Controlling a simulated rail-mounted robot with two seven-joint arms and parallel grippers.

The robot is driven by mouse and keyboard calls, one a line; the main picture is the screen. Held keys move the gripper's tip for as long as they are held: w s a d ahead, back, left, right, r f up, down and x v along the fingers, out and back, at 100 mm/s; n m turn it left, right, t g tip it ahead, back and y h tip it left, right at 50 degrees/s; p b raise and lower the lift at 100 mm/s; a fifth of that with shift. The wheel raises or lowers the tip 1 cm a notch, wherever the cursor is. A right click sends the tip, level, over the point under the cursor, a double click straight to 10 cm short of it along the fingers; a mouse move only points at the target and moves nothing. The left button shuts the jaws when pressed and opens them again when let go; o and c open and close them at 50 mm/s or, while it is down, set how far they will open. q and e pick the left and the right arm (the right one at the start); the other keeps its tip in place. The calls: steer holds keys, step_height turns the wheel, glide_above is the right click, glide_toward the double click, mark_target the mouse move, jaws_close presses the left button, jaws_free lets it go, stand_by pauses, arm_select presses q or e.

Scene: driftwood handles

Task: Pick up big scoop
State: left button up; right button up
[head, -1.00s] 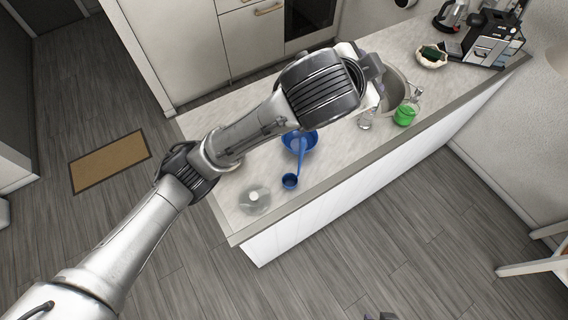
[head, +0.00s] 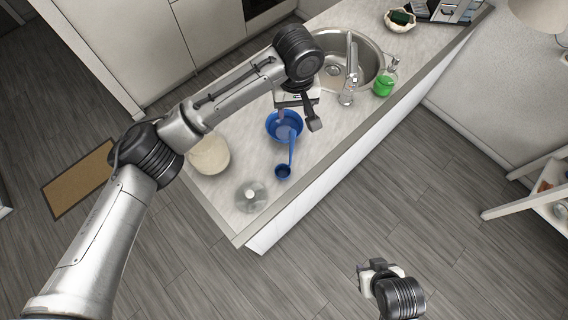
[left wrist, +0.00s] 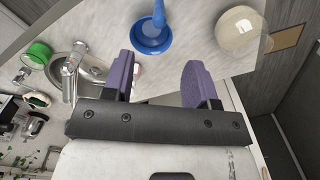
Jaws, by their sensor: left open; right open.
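A blue bowl-shaped piece (head: 284,127) lies on the counter, and a long blue handle (head: 292,150) runs from it to a small blue cup (head: 283,171). I cannot tell whether these are one scoop or two. The blue bowl also shows in the left wrist view (left wrist: 151,38), beyond the fingertips. My left gripper (head: 299,118) is open and empty, above the counter by the blue bowl and partly in front of it; its fingers (left wrist: 158,70) are spread in the left wrist view. My right gripper (head: 379,269) is over the floor, away from the counter.
A round cream dish (head: 210,156) and a clear glass lid-like item (head: 250,196) lie near the counter's left end. A wooden stand (head: 530,195) is at far right.

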mark_target(292, 130)
arm_select(q)
step_height(292, 130, down, 8)
steer(key=shift+f+p, duration=0.15)
steer(key=shift+p, duration=0.5)
steer(key=shift+f+p, duration=0.3)
steer(key=shift+f, duration=0.15)
step_height(292, 130, down, 3)
steer(key=shift+f+p, duration=0.15)
steer(key=shift+p, duration=0.35)
steer(key=shift+f, duration=0.6)
jaws_close()
